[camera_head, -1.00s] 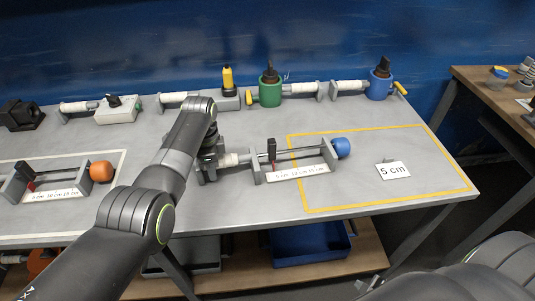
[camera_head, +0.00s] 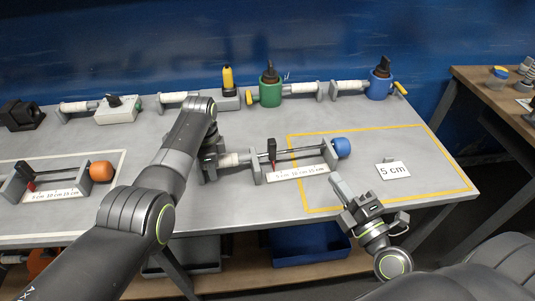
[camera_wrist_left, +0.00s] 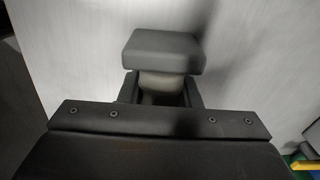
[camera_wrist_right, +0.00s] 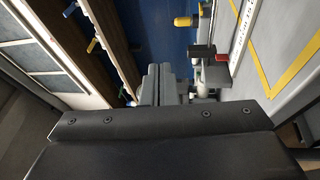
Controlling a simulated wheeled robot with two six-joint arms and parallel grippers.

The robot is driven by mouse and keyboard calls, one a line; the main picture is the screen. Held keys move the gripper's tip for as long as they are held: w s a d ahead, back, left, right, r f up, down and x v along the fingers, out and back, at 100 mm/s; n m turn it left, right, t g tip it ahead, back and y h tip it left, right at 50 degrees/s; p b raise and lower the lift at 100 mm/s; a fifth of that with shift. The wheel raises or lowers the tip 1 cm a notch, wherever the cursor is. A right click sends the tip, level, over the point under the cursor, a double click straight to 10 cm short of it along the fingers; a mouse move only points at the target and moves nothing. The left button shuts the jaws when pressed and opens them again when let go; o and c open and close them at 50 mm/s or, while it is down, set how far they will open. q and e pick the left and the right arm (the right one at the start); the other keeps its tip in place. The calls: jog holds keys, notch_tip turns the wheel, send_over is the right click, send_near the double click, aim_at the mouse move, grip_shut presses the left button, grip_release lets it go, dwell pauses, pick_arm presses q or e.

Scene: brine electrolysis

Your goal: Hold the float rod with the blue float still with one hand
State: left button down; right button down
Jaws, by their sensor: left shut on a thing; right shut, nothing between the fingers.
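The float rod (camera_head: 300,153) lies level in a grey stand, with the blue float (camera_head: 341,147) at its right end and a cream grip (camera_head: 230,160) at its left end. A sliding block with a red pointer (camera_head: 272,150) sits above the printed scale (camera_head: 298,173). My left gripper (camera_head: 216,163) is at the grip end and is shut on the rod's cream grip, also seen in the left wrist view (camera_wrist_left: 160,86). My right gripper (camera_head: 338,184) is shut and empty at the table's front edge, below and apart from the blue float.
A "5 cm" card (camera_head: 393,170) lies inside the yellow taped area (camera_head: 440,195). A second rod with an orange float (camera_head: 102,171) is at the left. Green (camera_head: 270,92) and blue (camera_head: 380,85) devices stand along the back. The taped area's right part is clear.

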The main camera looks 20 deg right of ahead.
jog(key=n+g+y, duration=0.1)
jog(key=g+y, duration=0.1)
send_near(271, 150)
jog(key=a, duration=0.5)
jog(key=shift+s+a, duration=0.1)
jog(key=shift+a, duration=0.2)
jog(key=w, duration=0.3)
jog(key=w+a, duration=0.1)
jog(key=w, duration=0.6)
jog(key=shift+w+a, duration=0.15)
jog(key=shift+a, duration=0.15)
jog(key=d, duration=0.1)
jog(key=s+d, duration=0.1)
jog(key=shift+d+f, duration=0.1)
jog(key=shift+d, duration=0.2)
jog(key=shift+s+d, duration=0.15)
jog(key=shift+d, duration=0.6)
jog(key=shift+d, duration=0.1)
jog(key=shift+s+d, duration=0.2)
jog(key=shift+d, duration=0.7)
jog(key=shift+a, duration=0.15)
